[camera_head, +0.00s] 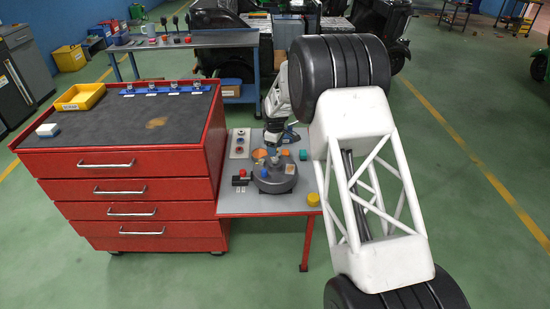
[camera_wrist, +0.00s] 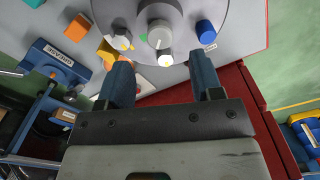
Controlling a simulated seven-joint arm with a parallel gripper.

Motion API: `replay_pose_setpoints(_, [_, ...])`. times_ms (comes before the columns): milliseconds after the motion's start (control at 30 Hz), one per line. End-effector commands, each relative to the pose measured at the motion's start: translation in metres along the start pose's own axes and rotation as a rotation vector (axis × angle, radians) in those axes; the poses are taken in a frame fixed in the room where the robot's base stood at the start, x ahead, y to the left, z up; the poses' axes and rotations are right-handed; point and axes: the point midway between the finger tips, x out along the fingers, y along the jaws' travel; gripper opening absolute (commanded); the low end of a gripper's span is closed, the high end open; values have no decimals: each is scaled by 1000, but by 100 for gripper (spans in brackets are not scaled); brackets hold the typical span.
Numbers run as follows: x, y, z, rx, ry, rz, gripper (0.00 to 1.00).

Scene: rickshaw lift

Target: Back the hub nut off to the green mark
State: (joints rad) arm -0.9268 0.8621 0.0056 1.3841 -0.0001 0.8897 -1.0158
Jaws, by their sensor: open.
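A round grey hub drum (camera_head: 275,182) sits on the grey side table, and part of it shows in the wrist view (camera_wrist: 190,10). A grey central cylinder (camera_wrist: 160,33) stands on it, with a smaller pale-ended piece (camera_wrist: 165,57) just below it in the picture. A grey knob (camera_wrist: 121,40) with a yellow mark is to the left; a blue cap (camera_wrist: 206,32) with a label is to the right. I cannot tell for sure which piece is the hub nut. A small greenish mark (camera_wrist: 143,37) shows beside the central cylinder. My gripper (camera_wrist: 162,76) is open and empty, its fingertips near the drum's edge.
A red drawer cabinet (camera_head: 130,205) stands left of the table. Around the drum are a yellow cylinder (camera_head: 313,199), a teal block (camera_head: 303,155), a black box with a red button (camera_head: 242,174) and a blue labelled fixture (camera_wrist: 55,62). My arm covers the right side.

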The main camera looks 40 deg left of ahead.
Motion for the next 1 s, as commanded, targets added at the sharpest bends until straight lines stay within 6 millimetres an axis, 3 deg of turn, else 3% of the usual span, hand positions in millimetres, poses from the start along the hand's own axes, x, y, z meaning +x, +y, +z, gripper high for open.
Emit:
replay_pose_setpoints(400, [47, 0, 0, 0, 0, -1, 60])
replay_pose_setpoints(867, [56, 0, 0, 0, 0, 0, 60])
replay_pose_setpoints(1000, [56, 0, 0, 0, 0, 0, 43])
